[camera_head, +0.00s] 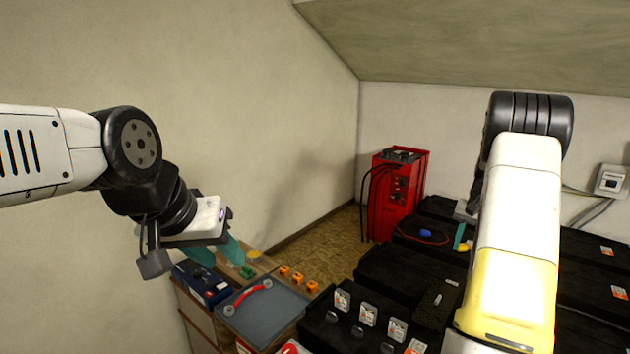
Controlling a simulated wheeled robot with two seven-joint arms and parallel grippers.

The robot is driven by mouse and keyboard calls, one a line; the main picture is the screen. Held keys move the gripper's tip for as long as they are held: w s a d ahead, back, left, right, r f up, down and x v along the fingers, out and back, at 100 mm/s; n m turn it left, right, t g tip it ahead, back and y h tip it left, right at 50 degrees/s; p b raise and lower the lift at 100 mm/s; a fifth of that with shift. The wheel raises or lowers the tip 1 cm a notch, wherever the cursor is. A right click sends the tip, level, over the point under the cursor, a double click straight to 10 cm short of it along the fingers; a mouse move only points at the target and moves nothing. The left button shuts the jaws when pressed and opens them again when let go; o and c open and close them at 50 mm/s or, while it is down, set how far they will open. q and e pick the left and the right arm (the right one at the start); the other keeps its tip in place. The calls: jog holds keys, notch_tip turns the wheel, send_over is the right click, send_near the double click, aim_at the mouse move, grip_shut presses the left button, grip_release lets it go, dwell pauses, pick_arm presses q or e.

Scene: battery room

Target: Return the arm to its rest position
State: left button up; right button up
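My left arm comes in from the left, and its gripper (218,252) points down above the work table. Its two teal fingers are spread apart, and I see nothing between them. My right arm (515,220) rises in front at the right, bent at a black joint. Its gripper (460,237) is mostly hidden behind the forearm. Only one teal finger shows, low over the black batteries, so its opening cannot be seen.
Below my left gripper a table holds a grey tray (262,312) with a red-handled item, a dark blue box (203,283) and small orange pieces (298,278). A red charger cabinet (396,200) stands at the back. Black batteries (400,272) fill the right.

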jog(key=s+a+r+n+t+y, duration=0.1)
jog(key=s+a+r+n, duration=0.1)
jog(key=s+a+r, duration=0.5)
jog(key=s+a+r+n+t, duration=0.1)
jog(key=s+a+r, duration=0.2)
jog(key=a+r, duration=0.7)
jog(key=s+a+r+n+t, duration=0.1)
jog(key=s+a+n, duration=0.1)
jog(key=s+a, duration=0.4)
jog(key=s+a+r+n+t+y, duration=0.1)
jog(key=s+a, duration=0.6)
jog(key=s, duration=0.7)
jog(key=shift+a+n+t, duration=0.3)
jog(key=shift+n+t, duration=0.1)
jog(key=shift+n, duration=0.3)
jog(key=shift+s, duration=0.1)
